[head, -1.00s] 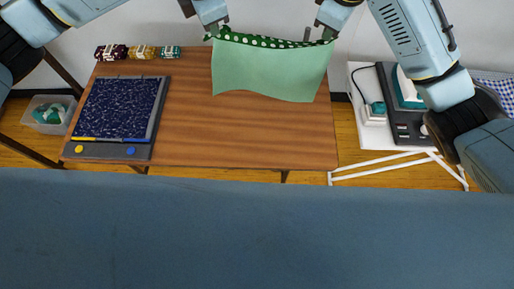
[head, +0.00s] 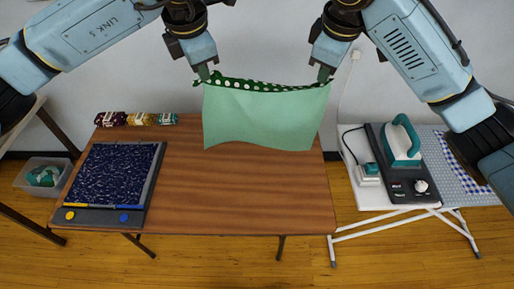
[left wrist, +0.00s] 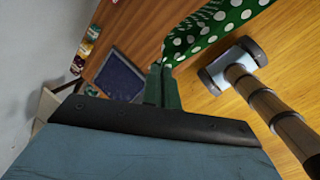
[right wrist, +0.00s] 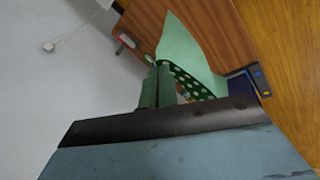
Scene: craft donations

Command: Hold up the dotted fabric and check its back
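The dotted fabric (head: 262,118) hangs stretched between my two grippers above the table. Its plain light green side faces the head camera, and a strip of dark green with white dots shows along the folded top edge. My left gripper (head: 203,74) is shut on the top left corner; the left wrist view shows the dotted side (left wrist: 215,28) at its fingertips. My right gripper (head: 323,74) is shut on the top right corner. The right wrist view shows both the dotted strip and the plain side (right wrist: 182,45).
The wooden table (head: 240,200) holds a dark blue fabric piece on a grey board (head: 110,180) and several fabric rolls (head: 138,119). An ironing board (head: 440,150) with an iron (head: 402,142) stands right. A clear bin (head: 40,175) sits left on the floor.

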